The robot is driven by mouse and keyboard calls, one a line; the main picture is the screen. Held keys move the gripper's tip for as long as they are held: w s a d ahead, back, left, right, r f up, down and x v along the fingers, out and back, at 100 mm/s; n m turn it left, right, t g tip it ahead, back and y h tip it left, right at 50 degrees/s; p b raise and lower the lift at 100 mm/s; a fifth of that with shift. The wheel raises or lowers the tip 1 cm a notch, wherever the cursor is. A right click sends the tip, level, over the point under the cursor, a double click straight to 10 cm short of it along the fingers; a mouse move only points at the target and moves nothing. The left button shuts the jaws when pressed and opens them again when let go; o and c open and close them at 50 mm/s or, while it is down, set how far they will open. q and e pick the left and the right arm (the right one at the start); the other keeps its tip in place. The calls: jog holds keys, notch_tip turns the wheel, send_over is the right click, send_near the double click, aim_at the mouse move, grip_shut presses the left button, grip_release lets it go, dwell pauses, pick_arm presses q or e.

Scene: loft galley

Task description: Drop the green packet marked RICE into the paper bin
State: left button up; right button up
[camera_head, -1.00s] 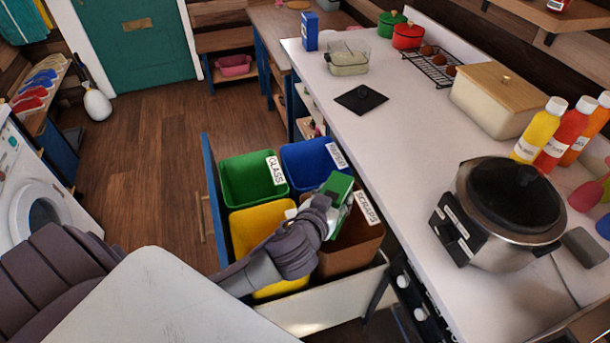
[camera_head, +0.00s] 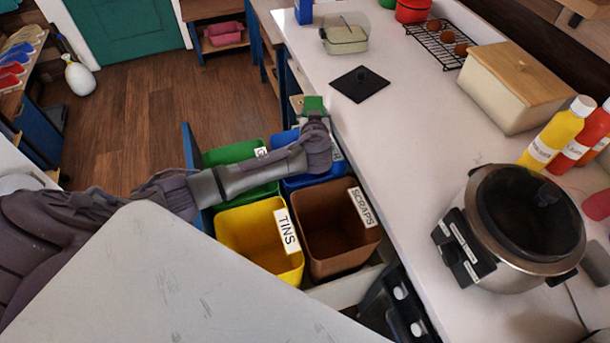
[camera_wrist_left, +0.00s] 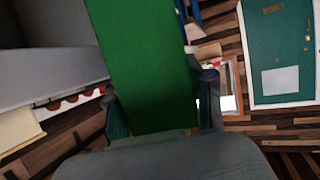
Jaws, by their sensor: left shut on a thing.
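My left gripper (camera_head: 314,117) is shut on the green packet (camera_head: 314,104) and holds it above the far side of the blue bin (camera_head: 298,183). The packet's plain green face (camera_wrist_left: 145,60) fills the middle of the left wrist view between the two fingers; no marking shows. The blue bin sits at the back right of the open drawer, partly hidden by my left arm; its label is mostly covered. My right gripper is not in view.
The green bin (camera_head: 230,153), yellow TINS bin (camera_head: 262,235) and brown SCRAPS bin (camera_head: 338,228) share the drawer.

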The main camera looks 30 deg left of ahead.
pick_arm(q)
notch_tip(320, 180, down, 4)
jog(key=shift+f+b, duration=0.15)
jog(key=shift+b, duration=1)
jog(key=shift+f, duration=0.3)
jog(key=o, duration=1)
jog(key=shift+c, duration=0.2)
jog(key=o, duration=0.4)
jog(key=shift+s+d, duration=0.1)
jog(key=v, duration=1.1)
jog(key=shift+s+d, duration=0.1)
jog(key=shift+s, duration=0.25)
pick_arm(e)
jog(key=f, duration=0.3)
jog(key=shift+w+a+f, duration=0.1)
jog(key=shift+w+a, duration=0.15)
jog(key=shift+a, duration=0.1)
